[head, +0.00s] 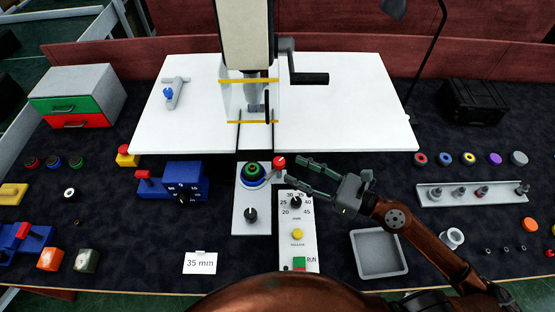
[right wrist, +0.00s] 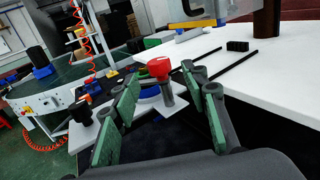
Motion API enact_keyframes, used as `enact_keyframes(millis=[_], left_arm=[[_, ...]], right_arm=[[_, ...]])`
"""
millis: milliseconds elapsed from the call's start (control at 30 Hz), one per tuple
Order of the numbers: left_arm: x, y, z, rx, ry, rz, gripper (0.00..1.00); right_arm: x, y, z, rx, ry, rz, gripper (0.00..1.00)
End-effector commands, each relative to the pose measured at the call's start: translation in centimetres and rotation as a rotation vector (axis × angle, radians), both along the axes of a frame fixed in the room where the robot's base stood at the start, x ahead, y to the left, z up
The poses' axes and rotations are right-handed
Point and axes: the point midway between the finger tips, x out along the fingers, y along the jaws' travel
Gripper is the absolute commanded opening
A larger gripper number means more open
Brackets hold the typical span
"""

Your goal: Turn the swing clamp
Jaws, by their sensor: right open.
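The swing clamp looks to be the part with a red knob (head: 279,162) beside a round blue, green and black stack (head: 254,172) on a light grey plate (head: 240,222). In the right wrist view the red knob (right wrist: 158,67) sits on a grey post, with a blue part (right wrist: 150,92) beside it. My right gripper (head: 293,170) is open, coming from the right, with its green-padded fingers close to the red knob. In the right wrist view the knob shows between and beyond the two fingers (right wrist: 163,112); I cannot tell whether they touch it. My left gripper is not in view.
A control panel (head: 309,232) with dials and buttons stands just below the gripper. A press with a crank handle (head: 308,78) rises behind over a white table (head: 350,120). A blue block (head: 186,182) is to the left, a grey tray (head: 377,252) to the right.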

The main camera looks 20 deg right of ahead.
Motion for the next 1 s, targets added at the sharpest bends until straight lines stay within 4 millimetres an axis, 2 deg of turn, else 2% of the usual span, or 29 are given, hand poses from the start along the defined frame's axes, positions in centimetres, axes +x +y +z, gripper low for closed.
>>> enact_keyframes(millis=[133, 433, 800, 1000], left_arm=[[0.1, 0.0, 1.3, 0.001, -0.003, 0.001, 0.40], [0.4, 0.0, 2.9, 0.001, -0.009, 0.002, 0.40], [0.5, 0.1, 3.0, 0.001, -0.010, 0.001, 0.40], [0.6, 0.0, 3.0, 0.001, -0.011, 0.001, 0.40]], right_arm=[[1.5, 1.5, 0.7, -0.001, -0.006, 0.002, 0.41], [4.2, 4.1, 0.5, 0.001, -0.004, 0.003, 0.41], [4.6, 4.6, 0.1, 0.000, -0.001, 0.004, 0.41], [4.6, 4.6, 0.1, 0.000, -0.001, 0.004, 0.28]])
